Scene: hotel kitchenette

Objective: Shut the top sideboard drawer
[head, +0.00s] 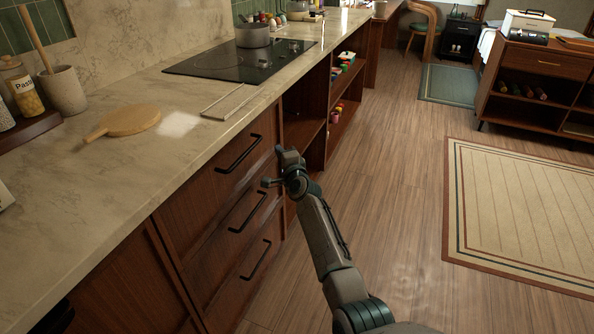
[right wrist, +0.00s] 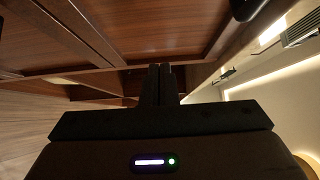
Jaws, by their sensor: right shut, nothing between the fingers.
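The top drawer (head: 203,187) is a dark red-brown wooden front with a black bar handle (head: 240,154), right under the marble counter. It looks nearly flush with the cabinet; I cannot tell whether a small gap is left. Two more drawers with black handles sit below it. My right gripper (head: 277,168) is shut and empty, at the right end of the top drawer front; contact cannot be made out. In the right wrist view, the closed fingers (right wrist: 160,78) point towards brown wooden panels (right wrist: 150,25). My left gripper is not in view.
The counter (head: 150,165) holds a round wooden board (head: 130,120), a utensil pot and a black hob (head: 240,62) with a pan. Open shelves (head: 305,115) follow beyond the drawers. A low wooden cabinet (head: 545,65) stands far right. The wooden floor (head: 400,170) is clear beside a rug (head: 525,205).

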